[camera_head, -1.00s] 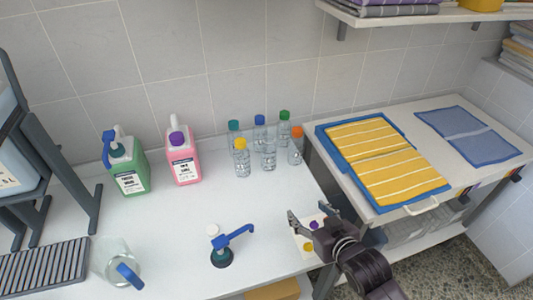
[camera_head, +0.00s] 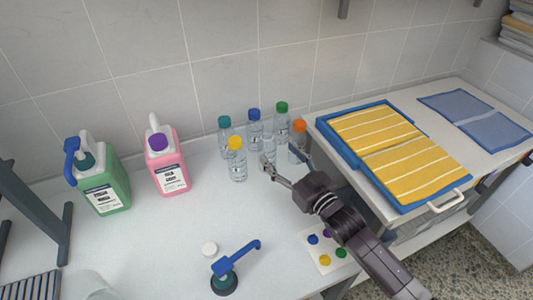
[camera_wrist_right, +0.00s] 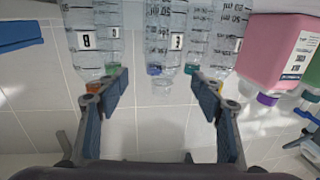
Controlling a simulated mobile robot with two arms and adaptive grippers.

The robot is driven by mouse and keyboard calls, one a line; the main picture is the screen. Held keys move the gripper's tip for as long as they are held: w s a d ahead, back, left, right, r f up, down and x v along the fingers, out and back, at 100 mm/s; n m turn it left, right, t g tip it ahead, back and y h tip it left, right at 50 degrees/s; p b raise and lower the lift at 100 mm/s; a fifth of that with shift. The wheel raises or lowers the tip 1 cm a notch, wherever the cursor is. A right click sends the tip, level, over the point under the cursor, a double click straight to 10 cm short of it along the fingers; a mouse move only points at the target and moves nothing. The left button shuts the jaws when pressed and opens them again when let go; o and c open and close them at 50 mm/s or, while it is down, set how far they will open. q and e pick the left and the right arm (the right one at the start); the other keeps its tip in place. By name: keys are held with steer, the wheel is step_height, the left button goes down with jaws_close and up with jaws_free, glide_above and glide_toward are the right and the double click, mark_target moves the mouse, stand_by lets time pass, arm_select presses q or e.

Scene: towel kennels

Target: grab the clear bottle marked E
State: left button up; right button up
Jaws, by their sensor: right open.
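A group of clear bottles stands at the back of the white counter in the head view, with teal, yellow, blue, green and orange caps. One clear bottle (camera_head: 268,147) without a coloured cap stands at the front middle. The wrist view shows the bottles upside down. There the middle bottle (camera_wrist_right: 160,40) bears a label that looks like an inverted E; a label to its left looks like B or 8. My right gripper (camera_head: 279,158) is open and empty, its fingertips close in front of the middle bottle. It also shows in the wrist view (camera_wrist_right: 156,80). My left gripper is out of view.
A pink jug (camera_head: 167,172) and a green jug (camera_head: 106,190) stand left of the bottles. A blue tray (camera_head: 340,145) with yellow towels is on the right. Bottles crowd both sides of the middle one.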

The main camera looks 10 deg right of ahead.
mark_target(272, 150)
steer(key=x, duration=0.6)
steer(key=shift+a+f+p, duration=0.2)
steer(key=shift+p, duration=0.2)
steer(key=shift+w+a+f, duration=0.1)
steer(key=shift+w, duration=0.15)
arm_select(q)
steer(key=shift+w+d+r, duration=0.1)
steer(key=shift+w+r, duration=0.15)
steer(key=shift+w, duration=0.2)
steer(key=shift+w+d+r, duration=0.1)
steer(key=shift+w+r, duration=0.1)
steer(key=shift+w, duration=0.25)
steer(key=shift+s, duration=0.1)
arm_select(e)
steer(key=c, duration=0.5)
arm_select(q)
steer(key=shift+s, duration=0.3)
arm_select(e)
steer(key=c, duration=0.7)
steer(key=shift+o, duration=0.2)
